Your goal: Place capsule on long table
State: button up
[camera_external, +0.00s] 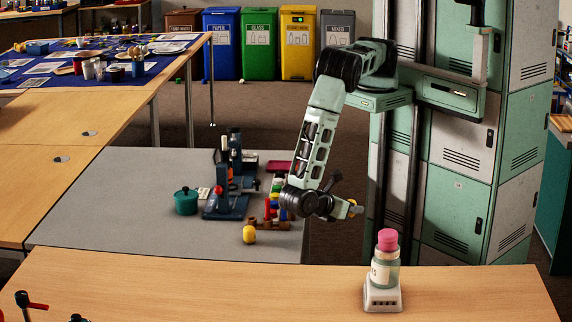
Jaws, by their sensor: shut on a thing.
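My gripper (342,204) hangs at the end of the lowered arm, above the gap between the grey table's right edge and the wooden table in front. The capsule is in the air, apart from any surface. A long wooden table (200,287) runs across the front, mostly bare. Another wooden table (75,115) stretches back at the left; I cannot tell which is the long table.
A jar with a pink top (386,260) stands on a white base at the front table's right. The grey table (110,185) holds a teal pot (186,201), a blue microscope-like device (228,195), coloured pieces and a yellow object (249,234). Lockers (455,150) stand behind my arm.

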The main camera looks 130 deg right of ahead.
aim_at(456, 276)
jog(key=w+a+f+n+t+h+b, duration=0.1)
jog(key=a+f+n+t+h+b, duration=0.2)
jog(key=a+n+t+h, duration=0.35)
jog(key=w+a+f+n+t+h+b, duration=0.15)
jog(key=a+n+t+h+b, duration=0.25)
jog(key=n+t+h, duration=0.55)
jog(key=a+n+t+y, duration=0.2)
jog(key=a+n, duration=0.1)
jog(key=a, duration=0.1)
jog(key=a+r+n+t+y+b, duration=0.1)
jog(key=a+n+t+y, duration=0.1)
jog(key=a+n, duration=0.1)
jog(key=s+a+r+n+t+y+b, duration=0.1)
jog(key=a+n, duration=0.2)
jog(key=a, duration=0.2)
jog(key=shift+a+n+t+y, duration=0.1)
jog(key=shift+n+t+y, duration=0.2)
jog(key=shift+t+y, duration=0.1)
jog(key=s+a+r+n+t+y+b, duration=0.1)
jog(key=s+a+r+n+t+y, duration=0.15)
jog(key=a, duration=0.35)
jog(key=s+a+r+n+t+y+b, duration=0.2)
jog(key=s+a+n+y, duration=0.1)
jog(key=a, duration=0.3)
jog(key=shift+g, duration=0.25)
notch_tip(456, 276, down, 7)
jog(key=b, duration=0.5)
jog(key=shift+s+a+f, duration=0.15)
jog(key=shift+f, duration=0.05)
